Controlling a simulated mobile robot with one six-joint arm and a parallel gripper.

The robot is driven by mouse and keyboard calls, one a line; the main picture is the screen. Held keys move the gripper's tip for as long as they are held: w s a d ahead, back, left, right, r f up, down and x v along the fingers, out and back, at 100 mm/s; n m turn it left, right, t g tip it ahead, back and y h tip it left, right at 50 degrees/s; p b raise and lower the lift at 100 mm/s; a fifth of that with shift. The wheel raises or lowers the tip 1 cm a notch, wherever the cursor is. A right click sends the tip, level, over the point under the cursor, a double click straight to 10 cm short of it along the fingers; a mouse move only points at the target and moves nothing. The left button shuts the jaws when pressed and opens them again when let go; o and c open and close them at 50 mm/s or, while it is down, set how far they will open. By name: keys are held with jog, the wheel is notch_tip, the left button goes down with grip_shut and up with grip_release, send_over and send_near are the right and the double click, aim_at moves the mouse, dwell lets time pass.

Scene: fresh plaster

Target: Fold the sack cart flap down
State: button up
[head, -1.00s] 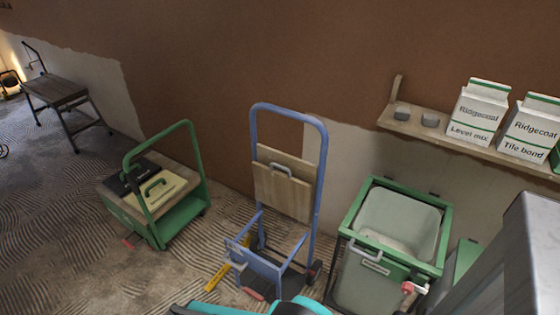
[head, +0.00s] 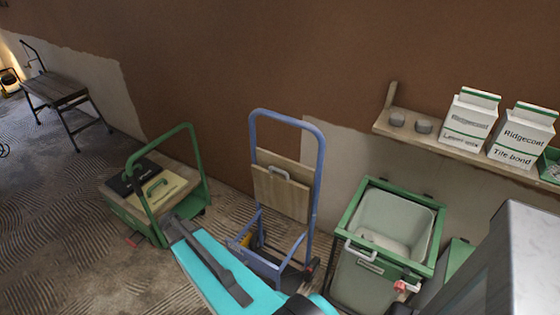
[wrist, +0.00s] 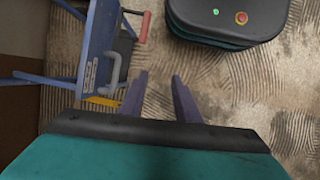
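The blue sack cart (head: 320,165) stands upright by the wall in the head view. Its wooden flap (head: 283,195) stands up against the frame, with a grey pull handle (head: 278,172) near its top. In the wrist view a blue panel of the cart (wrist: 95,45) is at the left, with a grey handle (wrist: 116,72) and a red grip (wrist: 146,27). My gripper (wrist: 160,76) is open and empty, to the right of that grey handle and apart from it. My teal arm hides part of the cart's lower front in the head view; my fingers are hidden there.
A green cart (head: 190,185) stands left of the sack cart. A green-framed bin (head: 350,215) stands close on its right. A wall shelf (head: 440,143) holds cartons.

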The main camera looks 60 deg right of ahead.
jog(key=w+d+r+p, duration=0.2)
jog(key=w+d+r, duration=0.1)
jog(key=d+r, duration=0.65)
jog(key=h+p, duration=0.1)
jog(key=p, duration=0.2)
send_near(281, 171)
jog(key=w+a+f, duration=0.4)
jog(key=w+a, duration=0.2)
jog(key=a, duration=0.3)
jog(key=s+d+r+m+p, duration=0.1)
jog(key=s+d+r, duration=0.2)
jog(key=d+r, duration=0.4)
notch_tip(281, 171, up, 3)
jog(key=shift+f+g+h+p, duration=0.2)
jog(key=shift+g+h+p, duration=0.1)
jog(key=shift+h, duration=0.1)
jog(key=shift+s+f, duration=0.1)
jog(key=shift+f, duration=0.05)
jog(key=shift+p+x, duration=1.75)
jog(key=shift+x, duration=5.05)
